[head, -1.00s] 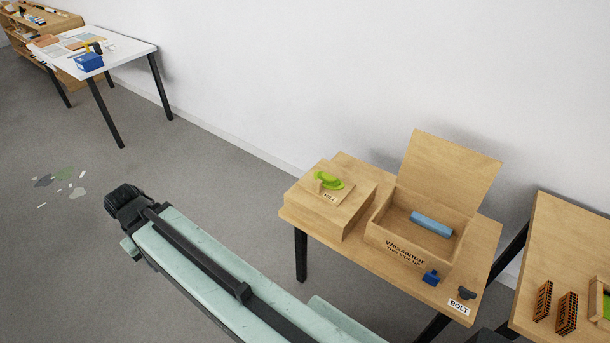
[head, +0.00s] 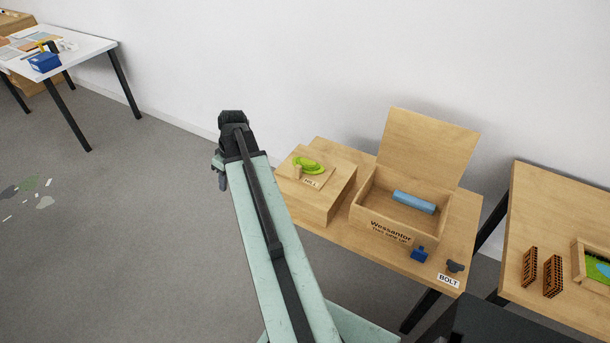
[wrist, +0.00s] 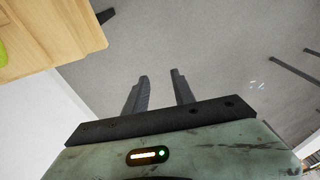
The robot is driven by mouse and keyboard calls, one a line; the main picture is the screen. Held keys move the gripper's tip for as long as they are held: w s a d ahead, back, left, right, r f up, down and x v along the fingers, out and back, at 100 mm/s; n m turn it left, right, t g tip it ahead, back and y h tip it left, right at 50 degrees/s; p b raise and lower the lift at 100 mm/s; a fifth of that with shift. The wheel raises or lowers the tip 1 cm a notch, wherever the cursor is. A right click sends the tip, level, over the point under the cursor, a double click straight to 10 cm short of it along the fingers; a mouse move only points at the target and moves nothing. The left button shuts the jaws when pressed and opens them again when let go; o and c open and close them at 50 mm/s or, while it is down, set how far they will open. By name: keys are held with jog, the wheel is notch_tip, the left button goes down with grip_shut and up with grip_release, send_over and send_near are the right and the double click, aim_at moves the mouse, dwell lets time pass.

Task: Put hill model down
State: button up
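The hill model, a small bright green piece (head: 308,165), rests on a thin wooden plate with a small label on top of a wooden block (head: 322,202). A sliver of green, probably the same piece, shows at the left edge of the wrist view (wrist: 3,54). My gripper (wrist: 160,76) has its two dark fingers apart, with only grey floor showing between them. In the head view my arm's end is left of the block, apart from it, and the fingers are hard to make out there.
The wooden table (head: 325,148) also bears an open lidded box (head: 390,231) with a blue cylinder (head: 414,201), a blue part (head: 419,254) and a BOLT label (head: 449,281). Another table (head: 560,215) stands right, a white table (head: 85,50) far left. Floor on the left is mostly clear.

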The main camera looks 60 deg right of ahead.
jog(key=s+d+f+t+b, duration=0.1)
jog(key=s+d, duration=0.3)
jog(key=d, duration=0.4)
jog(key=s+d, duration=0.5)
jog(key=d, duration=0.2)
jog(key=t+h, duration=0.1)
send_over(300, 167)
jog(key=s, duration=0.3)
jog(key=shift+w+d+f+b, duration=0.1)
jog(key=shift+w+d+b, duration=0.1)
jog(key=shift+b, duration=0.15)
jog(key=b+x, duration=0.2)
jog(key=shift+w+f, duration=0.1)
jog(key=shift+f, duration=0.2)
jog(key=shift+w, duration=0.15)
jog(key=b+x, duration=0.5)
jog(key=shift+w+a+f, duration=0.15)
grip_shut()
